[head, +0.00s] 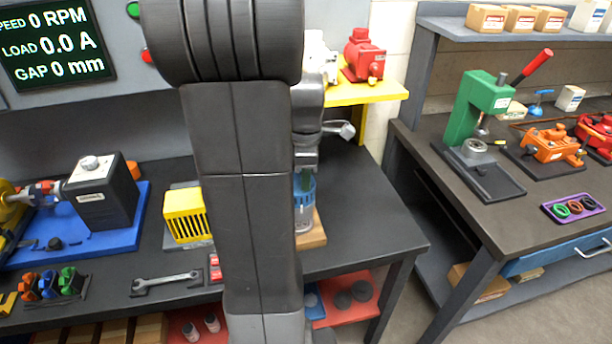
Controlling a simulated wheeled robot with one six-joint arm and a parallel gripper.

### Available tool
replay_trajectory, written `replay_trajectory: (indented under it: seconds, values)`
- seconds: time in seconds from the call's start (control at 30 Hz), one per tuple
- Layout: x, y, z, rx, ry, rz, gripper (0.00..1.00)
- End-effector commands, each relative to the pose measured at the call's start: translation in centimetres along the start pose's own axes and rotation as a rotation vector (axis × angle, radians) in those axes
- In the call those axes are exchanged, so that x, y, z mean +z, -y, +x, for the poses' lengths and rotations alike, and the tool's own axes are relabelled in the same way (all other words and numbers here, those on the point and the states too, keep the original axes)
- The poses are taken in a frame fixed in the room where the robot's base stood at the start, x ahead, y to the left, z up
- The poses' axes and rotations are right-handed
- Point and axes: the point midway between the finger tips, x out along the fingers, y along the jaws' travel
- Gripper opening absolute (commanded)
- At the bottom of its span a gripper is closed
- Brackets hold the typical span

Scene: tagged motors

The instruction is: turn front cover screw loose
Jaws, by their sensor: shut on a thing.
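My arm stands upright across the middle of the head view and hides much of the bench behind it. My gripper (305,172) points down at the arm's right edge and is only partly visible. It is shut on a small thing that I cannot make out. Directly below it is a blue ribbed motor part (308,190) on a wooden block (314,238), partly hidden by my arm. The front cover screw cannot be told apart here, nor whether the gripper touches it.
A yellow slotted housing (187,216) and a wrench (166,282) lie left of my arm. A black box (103,195) stands on a blue plate. A yellow shelf (368,94) bears a red motor (364,56). A green press (478,108) stands on the right bench. The dark bench right of the block is clear.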

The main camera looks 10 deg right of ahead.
Motion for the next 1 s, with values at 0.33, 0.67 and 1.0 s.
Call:
replay_trajectory:
  seconds: [0.33, 0.67, 1.0]
  values:
    - [-0.1, 0.3, 0.4, -0.011, -0.002, -0.002, 0.00]
    - [0.0, 0.2, 0.2, -0.007, -0.001, -0.002, 0.37]
    - [0.0, -0.1, -0.9, 0.002, -0.001, -0.002, 0.37]
